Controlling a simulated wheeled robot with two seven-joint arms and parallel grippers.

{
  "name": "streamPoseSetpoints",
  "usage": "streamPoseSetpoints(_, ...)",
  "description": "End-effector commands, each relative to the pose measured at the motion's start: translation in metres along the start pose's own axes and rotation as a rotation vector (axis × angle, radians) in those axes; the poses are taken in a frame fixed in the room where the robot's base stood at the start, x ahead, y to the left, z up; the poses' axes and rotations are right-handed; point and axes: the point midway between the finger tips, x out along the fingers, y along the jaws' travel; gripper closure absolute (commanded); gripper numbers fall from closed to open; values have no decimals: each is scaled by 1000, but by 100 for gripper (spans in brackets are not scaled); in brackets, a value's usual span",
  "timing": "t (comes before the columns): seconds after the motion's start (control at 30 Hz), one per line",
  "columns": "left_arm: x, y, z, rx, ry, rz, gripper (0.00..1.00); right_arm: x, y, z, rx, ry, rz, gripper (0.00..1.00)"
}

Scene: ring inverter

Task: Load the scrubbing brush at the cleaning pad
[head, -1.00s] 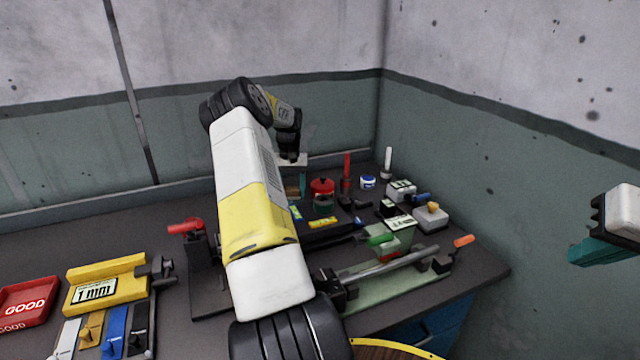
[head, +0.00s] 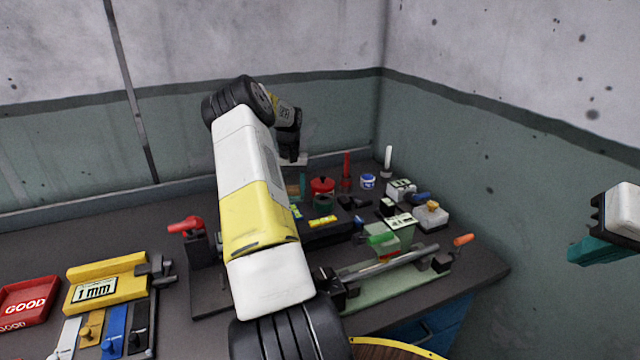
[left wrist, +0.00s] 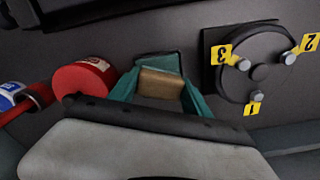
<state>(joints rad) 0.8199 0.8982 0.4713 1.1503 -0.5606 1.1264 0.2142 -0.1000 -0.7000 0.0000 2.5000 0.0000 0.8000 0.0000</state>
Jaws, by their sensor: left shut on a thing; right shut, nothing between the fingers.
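My left gripper (head: 299,186) reaches to the back of the bench, partly hidden behind my own arm. In the left wrist view its teal fingers (left wrist: 160,72) are shut on a brown block (left wrist: 160,85). I cannot tell whether this block is part of the scrubbing brush. I cannot pick out the cleaning pad with certainty; a green piece (head: 382,236) lies at a pale labelled box to the right of the arm. My right gripper (head: 588,252) is shut and empty at the right edge, clear of the bench.
A red-lidded pot (head: 322,186) stands close to the left gripper, with a red upright handle (head: 347,165) and blue-white tin (head: 368,181) beyond. A black disc with numbered yellow tags (left wrist: 254,65) lies right in the wrist view. A long rod fixture (head: 385,265) crosses the front.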

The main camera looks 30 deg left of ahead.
Motion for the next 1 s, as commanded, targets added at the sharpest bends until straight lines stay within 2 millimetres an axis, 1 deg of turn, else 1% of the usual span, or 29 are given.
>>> streamPoseSetpoints(0.17, 0, 0, 0, -1, -2, -1, 76, 0, 0, 0, 0, 0, 0, 100)
streamPoseSetpoints(0.8, -52, 0, 0, -1, 0, -1, 76, 0, 0, 0, 0, 0, 0, 100)
streamPoseSetpoints(1.0, -66, 0, 0, 0, 0, -1, 76, 0, 0, 0, 0, 0, 0, 100)
